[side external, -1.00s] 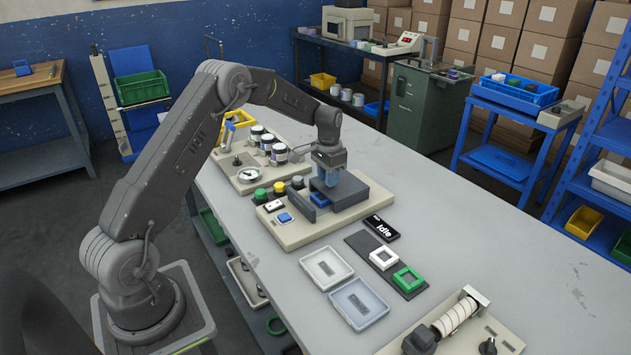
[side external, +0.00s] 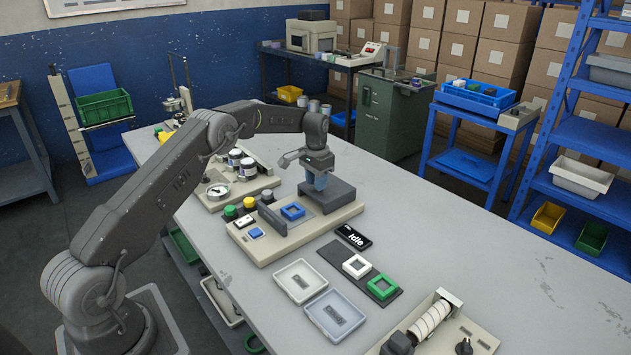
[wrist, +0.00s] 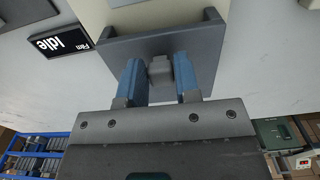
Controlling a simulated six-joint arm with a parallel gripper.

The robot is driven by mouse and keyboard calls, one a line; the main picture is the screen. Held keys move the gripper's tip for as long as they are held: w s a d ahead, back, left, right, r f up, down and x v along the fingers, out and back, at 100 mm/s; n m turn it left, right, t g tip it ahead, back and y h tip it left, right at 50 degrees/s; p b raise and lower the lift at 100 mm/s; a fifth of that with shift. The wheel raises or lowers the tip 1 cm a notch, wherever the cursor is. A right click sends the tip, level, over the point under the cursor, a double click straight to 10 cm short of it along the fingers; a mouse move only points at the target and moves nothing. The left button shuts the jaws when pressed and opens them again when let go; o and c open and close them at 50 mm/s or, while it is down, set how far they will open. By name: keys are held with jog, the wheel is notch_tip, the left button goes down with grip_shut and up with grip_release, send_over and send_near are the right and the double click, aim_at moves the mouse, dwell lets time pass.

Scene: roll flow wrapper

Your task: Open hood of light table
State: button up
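The light table (side external: 305,236) is a beige base on the bench with a dark grey hood (side external: 338,197) on its right part. A blue square frame (side external: 292,211) lies uncovered on the bed, between the hood and a dark upright plate (side external: 271,219). My gripper (side external: 318,182) points down at the hood. The hood (wrist: 112,48) spreads beyond the fingertips there. The fingertip contact is too small to see in the side view.
A black "Idle" display (side external: 353,236), a white frame (side external: 356,266) and a green frame (side external: 382,286) are in front right. Two shallow trays (side external: 300,281) (side external: 334,317) lie near the front edge. A jar station (side external: 237,180) stands behind.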

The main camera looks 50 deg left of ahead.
jog(key=o, duration=0.4)
jog(key=shift+r, duration=0.15)
notch_tip(320, 180, up, 14)
jog(key=shift+f, duration=0.2)
dwell(0.5)
